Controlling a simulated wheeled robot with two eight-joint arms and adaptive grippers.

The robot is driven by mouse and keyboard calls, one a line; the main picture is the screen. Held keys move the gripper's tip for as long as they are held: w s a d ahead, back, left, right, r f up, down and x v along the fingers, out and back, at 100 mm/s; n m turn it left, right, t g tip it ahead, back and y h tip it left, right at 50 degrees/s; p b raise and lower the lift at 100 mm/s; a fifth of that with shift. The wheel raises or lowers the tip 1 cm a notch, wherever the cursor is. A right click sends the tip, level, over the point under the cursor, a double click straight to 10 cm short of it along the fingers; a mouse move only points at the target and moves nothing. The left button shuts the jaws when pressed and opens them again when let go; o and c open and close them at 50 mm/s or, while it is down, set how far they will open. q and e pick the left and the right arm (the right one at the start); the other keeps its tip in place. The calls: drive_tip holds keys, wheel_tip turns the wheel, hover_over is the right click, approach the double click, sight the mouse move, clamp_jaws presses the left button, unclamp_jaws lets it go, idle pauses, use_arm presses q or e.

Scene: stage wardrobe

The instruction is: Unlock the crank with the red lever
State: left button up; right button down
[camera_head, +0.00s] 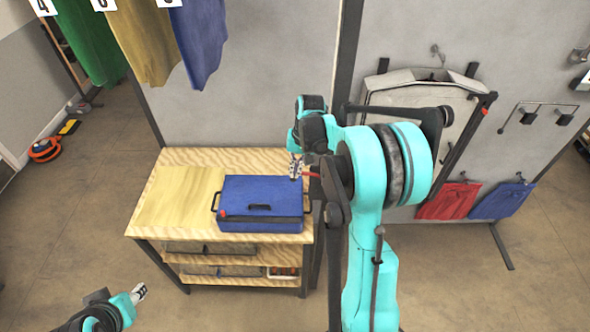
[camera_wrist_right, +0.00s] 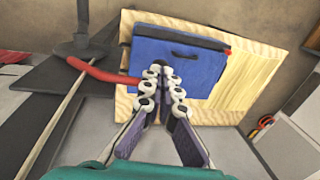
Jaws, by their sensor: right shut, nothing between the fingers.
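The red lever (camera_head: 311,174) is a short red bar beside my right gripper (camera_head: 295,170). In the right wrist view the red lever (camera_wrist_right: 100,73) bends out from a dark post (camera_wrist_right: 82,45) at the left. Its free end reaches the left finger of my right gripper (camera_wrist_right: 165,78); I cannot tell if they touch. The right gripper is shut and empty. My arm hides much of the post in the head view, and no crank handle is clear. My left gripper (camera_head: 138,293) is low at the left, too small to tell its state.
A blue case (camera_head: 262,196) lies on a wooden workbench (camera_head: 160,205) under the right gripper. A pale panel (camera_head: 410,90) and red and blue bags (camera_head: 448,202) are at the right wall. Coloured garments (camera_head: 200,40) hang at the upper left. Floor at the left is mostly clear.

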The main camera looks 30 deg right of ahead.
drive_tip(key=shift+w+a+f+h+b, duration=0.1)
drive_tip(key=shift+a+f+h+b, duration=0.05)
drive_tip(key=shift+f+h+b, duration=0.2)
drive_tip(key=shift+a+g+b, duration=0.1)
drive_tip(key=shift+g+b, duration=0.2)
drive_tip(key=shift+w+a+f+g+h+b, duration=0.2)
drive_tip(key=shift+a+f+g+h+b, duration=0.1)
drive_tip(key=shift+f+h+b, duration=0.3)
drive_tip(key=shift+w+a+f+g+h+b, duration=0.15)
drive_tip(key=shift+f+g+h+b, duration=0.35)
drive_tip(key=shift+f+h+b, duration=0.5)
drive_tip(key=shift+r, duration=0.6)
drive_tip(key=shift+r+p, duration=0.4)
drive_tip(key=shift+r, duration=0.35)
